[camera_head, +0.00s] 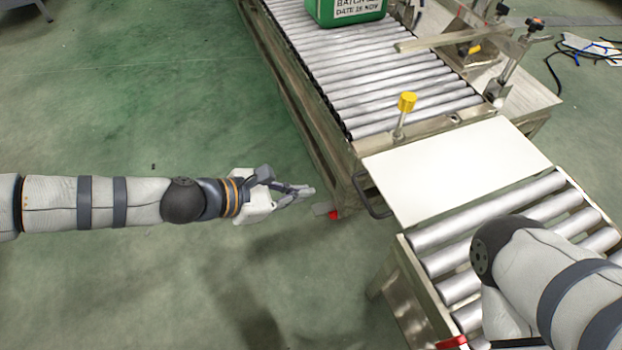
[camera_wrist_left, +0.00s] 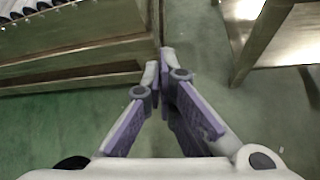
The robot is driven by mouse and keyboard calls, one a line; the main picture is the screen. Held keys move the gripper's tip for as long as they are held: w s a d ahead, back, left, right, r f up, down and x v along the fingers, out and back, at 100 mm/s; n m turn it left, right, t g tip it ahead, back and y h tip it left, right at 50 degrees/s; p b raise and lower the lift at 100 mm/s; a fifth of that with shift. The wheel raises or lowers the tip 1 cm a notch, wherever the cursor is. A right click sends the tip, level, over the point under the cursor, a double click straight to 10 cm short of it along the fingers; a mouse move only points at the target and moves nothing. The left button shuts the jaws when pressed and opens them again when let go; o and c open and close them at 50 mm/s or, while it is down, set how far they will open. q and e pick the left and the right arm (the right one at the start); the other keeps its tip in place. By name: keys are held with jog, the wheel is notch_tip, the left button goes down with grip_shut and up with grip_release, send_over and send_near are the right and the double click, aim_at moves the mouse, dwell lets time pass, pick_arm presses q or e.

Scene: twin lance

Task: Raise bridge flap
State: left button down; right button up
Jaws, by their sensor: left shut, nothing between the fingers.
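The bridge flap is a flat white panel (camera_head: 455,172) lying level across the gap between the two roller conveyors. A dark handle (camera_head: 372,198) sticks out from its left edge. My left gripper (camera_head: 308,192) reaches in from the left, short of the handle and apart from it. It is shut and empty; its fingertips also meet in the left wrist view (camera_wrist_left: 158,68). My right arm crosses the near conveyor at the lower right, and its gripper is not visible.
The far roller conveyor (camera_head: 385,85) carries a green container (camera_head: 340,12). A yellow-topped knob (camera_head: 407,102) stands at the flap's far left corner. The near roller conveyor (camera_head: 470,235) lies at the lower right. Open green floor (camera_head: 130,100) surrounds my left arm.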

pick_arm(q)
jog(key=s+b+x, duration=0.1)
jog(key=b+x, duration=0.2)
jog(key=x, duration=0.6)
jog(key=r, duration=0.2)
jog(key=d+r+p, duration=0.1)
jog(key=r, duration=0.1)
jog(key=shift+d, duration=0.1)
pick_arm(e)
jog(key=shift+s+d+f+g, duration=0.1)
jog(key=shift+s+f+g, duration=0.2)
jog(key=shift+s+f, duration=0.4)
jog(key=shift+w+f, duration=0.1)
jog(key=shift+w, duration=0.05)
